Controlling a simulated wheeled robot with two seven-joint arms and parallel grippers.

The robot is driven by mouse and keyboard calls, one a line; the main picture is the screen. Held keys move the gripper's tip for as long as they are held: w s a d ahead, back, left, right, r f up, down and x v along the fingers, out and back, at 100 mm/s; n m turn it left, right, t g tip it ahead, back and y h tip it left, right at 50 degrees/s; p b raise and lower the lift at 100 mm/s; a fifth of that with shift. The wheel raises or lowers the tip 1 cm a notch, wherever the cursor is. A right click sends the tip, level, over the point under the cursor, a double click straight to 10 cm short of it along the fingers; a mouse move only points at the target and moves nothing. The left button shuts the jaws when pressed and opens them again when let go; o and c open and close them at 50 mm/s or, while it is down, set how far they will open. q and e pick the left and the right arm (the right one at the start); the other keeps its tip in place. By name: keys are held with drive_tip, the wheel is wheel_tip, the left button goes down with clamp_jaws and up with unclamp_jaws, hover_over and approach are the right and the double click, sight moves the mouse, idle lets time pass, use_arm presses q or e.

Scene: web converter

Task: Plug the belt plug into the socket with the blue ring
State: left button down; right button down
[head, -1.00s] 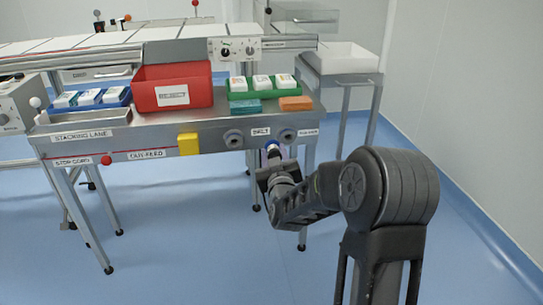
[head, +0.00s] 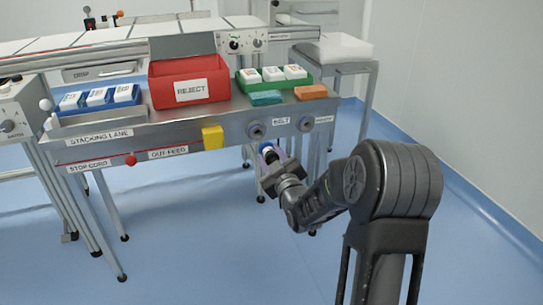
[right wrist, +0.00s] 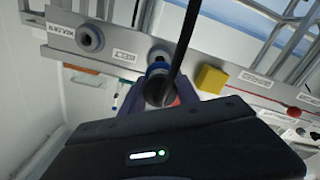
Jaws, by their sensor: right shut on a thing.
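My right gripper (head: 268,165) is shut on the belt plug (head: 266,148), which has a blue band and points toward the table's front panel. In the right wrist view the plug (right wrist: 157,69) shows its blue band, and a dark cable crosses in front. Two round grey sockets sit on the panel: a left one (head: 256,130) and a right one (head: 307,124), with the BELT label (head: 281,122) between them. The plug is just below and right of the left socket. In the right wrist view it partly covers that socket (right wrist: 160,53).
A yellow block (head: 212,137) sits on the panel left of the sockets, and a red knob (head: 131,160) farther left. Above stand a red REJECT bin (head: 190,88) and a green tray (head: 250,85). The floor (head: 200,230) in front is clear.

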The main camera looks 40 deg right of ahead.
sight(265, 146)
drive_tip(key=shift+b, duration=0.3)
drive_tip(key=shift+b+x, duration=0.7)
drive_tip(key=shift+x, duration=2.1)
drive_tip(key=shift+b, duration=0.95)
drive_tip(key=shift+b+x, duration=0.6)
drive_tip(key=shift+x, duration=1.1)
idle(0.4)
drive_tip(key=c, duration=0.8)
unclamp_jaws()
